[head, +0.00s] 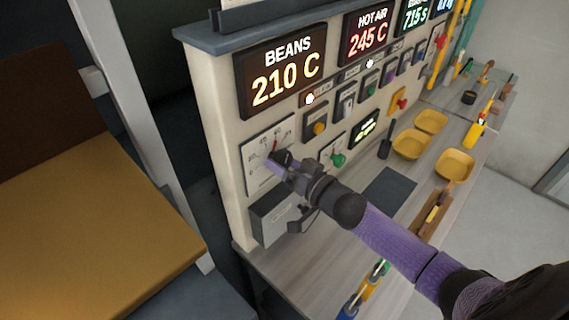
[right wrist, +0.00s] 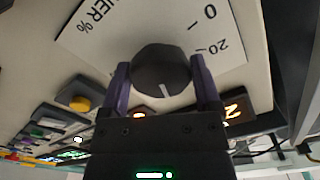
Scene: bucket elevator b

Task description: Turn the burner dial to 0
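The burner dial (right wrist: 160,70) is a round black knob with a white pointer line, on a white scale plate (head: 256,165) low on the left of the panel. In the right wrist view the pointer faces down the picture, away from the 0 and 20 marks at the upper right. The number it faces is hidden behind my gripper. My right gripper (right wrist: 160,82) has one purple finger on each side of the dial and appears closed against it. In the head view my right gripper (head: 276,160) covers most of the dial. My left gripper is not in view.
A BEANS display (head: 282,75) reading 210 C is above the dial. A yellow knob (head: 319,128) and a green knob (head: 338,160) are to its right. A grey box (head: 276,218) is below. Yellow trays (head: 455,167) stand on the counter.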

